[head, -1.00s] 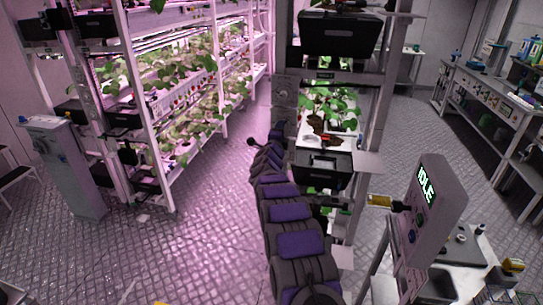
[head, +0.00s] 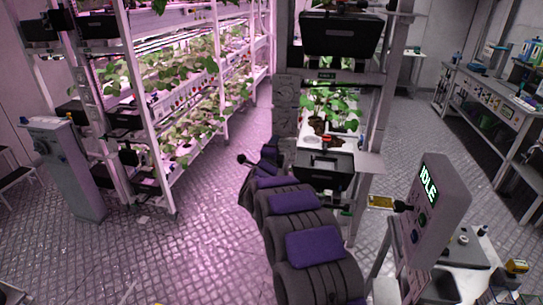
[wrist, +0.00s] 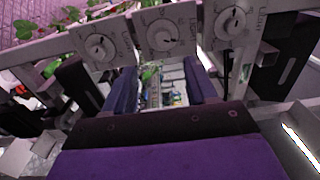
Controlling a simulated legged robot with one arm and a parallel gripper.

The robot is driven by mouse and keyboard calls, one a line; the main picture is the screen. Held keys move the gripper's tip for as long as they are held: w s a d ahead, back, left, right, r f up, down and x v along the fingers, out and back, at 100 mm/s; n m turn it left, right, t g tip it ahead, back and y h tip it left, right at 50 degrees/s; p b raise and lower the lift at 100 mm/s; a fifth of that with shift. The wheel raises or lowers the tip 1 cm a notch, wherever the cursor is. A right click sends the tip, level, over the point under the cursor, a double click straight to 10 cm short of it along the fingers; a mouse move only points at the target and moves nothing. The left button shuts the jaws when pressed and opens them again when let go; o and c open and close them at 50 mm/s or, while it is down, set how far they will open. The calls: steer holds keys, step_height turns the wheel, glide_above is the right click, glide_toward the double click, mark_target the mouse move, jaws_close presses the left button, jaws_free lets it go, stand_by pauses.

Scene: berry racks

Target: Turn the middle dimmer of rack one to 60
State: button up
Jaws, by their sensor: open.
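In the wrist view, three dimmers sit in a row on light panels: a left dimmer (wrist: 99,46), the middle dimmer (wrist: 164,38) and a right dimmer (wrist: 231,20). Each has a round pale knob inside a printed scale; the scale numbers are too small to read. My gripper (wrist: 160,74) is open, its two purple fingers apart and nothing between them. The middle dimmer shows above the gap between the fingertips, apart from them. In the head view, my arm reaches toward the near rack (head: 376,110); the gripper itself is not clear there.
A long planted rack (head: 148,130) stands left across the aisle. A grey pedestal (head: 68,172) stands at its end. A console reading IDLE (head: 436,215) stands at the right. The aisle floor (head: 190,235) is clear.

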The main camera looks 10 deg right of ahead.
steer(key=shift+v, duration=2.35)
steer(key=s+a+r+n+g+y, duration=0.1)
steer(key=s+a+n+g+y, duration=0.25)
steer(key=s+n, duration=0.45)
steer(key=s+a+n+g+y, duration=0.2)
steer(key=s+n+g+y, duration=0.25)
steer(key=s, duration=0.65)
steer(key=s+d+f+n+g, duration=0.1)
steer(key=s+d+n+g, duration=0.2)
steer(key=s, duration=1.1)
steer(key=s+d+f+n+g+h, duration=0.1)
steer(key=s+d+n+g, duration=0.2)
steer(key=s, duration=1.2)
steer(key=s+d+f+n+g+h, duration=0.1)
steer(key=s+d+n+g, duration=0.2)
steer(key=s, duration=1.2)
steer(key=shift+d+f+g, duration=0.25)
steer(key=shift+d+g, duration=0.85)
steer(key=shift+d, duration=0.1)
